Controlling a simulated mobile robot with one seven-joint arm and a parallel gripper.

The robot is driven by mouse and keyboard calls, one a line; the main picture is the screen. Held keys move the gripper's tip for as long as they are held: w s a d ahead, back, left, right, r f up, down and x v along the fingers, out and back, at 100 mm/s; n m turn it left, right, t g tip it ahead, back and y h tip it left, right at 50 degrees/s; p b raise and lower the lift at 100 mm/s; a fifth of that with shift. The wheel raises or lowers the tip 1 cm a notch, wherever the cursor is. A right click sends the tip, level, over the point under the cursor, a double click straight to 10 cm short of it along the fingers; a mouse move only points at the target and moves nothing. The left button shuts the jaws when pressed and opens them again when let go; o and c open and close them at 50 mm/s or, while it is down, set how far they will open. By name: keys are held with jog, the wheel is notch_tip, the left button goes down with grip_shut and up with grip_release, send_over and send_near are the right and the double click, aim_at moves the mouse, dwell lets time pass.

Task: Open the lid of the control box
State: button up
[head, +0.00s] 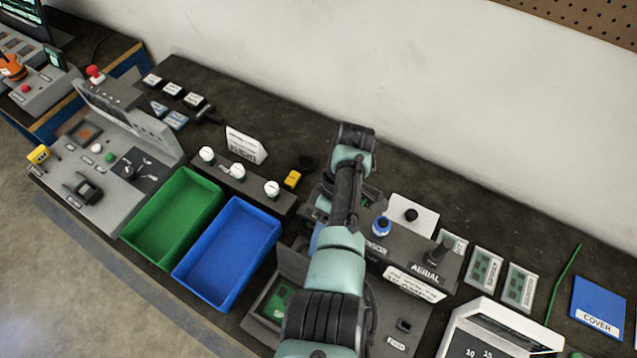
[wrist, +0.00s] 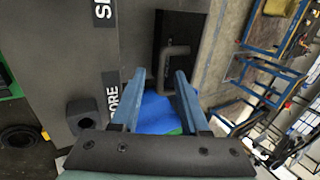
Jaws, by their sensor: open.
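The grey control box (head: 412,262), with a "SENSOR" label, a blue-ringed knob and a dark stick on top, stands right of my arm in the head view. In the wrist view a grey panel (wrist: 90,60) with partly cut-off black labels fills the left side. A grey U-shaped handle (wrist: 172,62) stands on a dark panel beyond my fingertips. I cannot tell for sure which part is the lid. My gripper (wrist: 160,74) is open, its two blue fingers apart, with the handle just ahead. In the head view my arm hides the gripper.
A green bin (head: 172,212) and a blue bin (head: 228,250) stand left of my arm. A row of white knobs (head: 238,171) lies behind them. A green board (head: 277,302) sits beside my arm. Labelled cards (head: 484,266) and a blue cover (head: 598,300) lie to the right.

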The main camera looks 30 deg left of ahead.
jog(key=p+v, duration=0.2)
jog(key=v, duration=0.9)
jog(key=shift+r+p, duration=0.3)
jog(key=shift+r, duration=0.1)
jog(key=shift+w, duration=0.15)
jog(key=shift+f, duration=0.15)
jog(key=c, duration=0.4)
jog(key=f+m, duration=0.1)
jog(key=a+f+m+t, duration=0.1)
jog(key=s+f+m, duration=0.1)
jog(key=shift+a+f+t+b, duration=0.2)
jog(key=shift+f+t+b, duration=0.1)
jog(key=shift+t, duration=0.1)
grip_shut()
jog(key=s+d+r+m+t+b, duration=0.2)
jog(key=s+m+t, duration=0.6)
jog(key=m, duration=0.7)
jog(key=p+x, duration=0.1)
jog(key=x, duration=0.8)
jog(key=shift+f+p, duration=0.35)
jog(key=shift+p, duration=0.05)
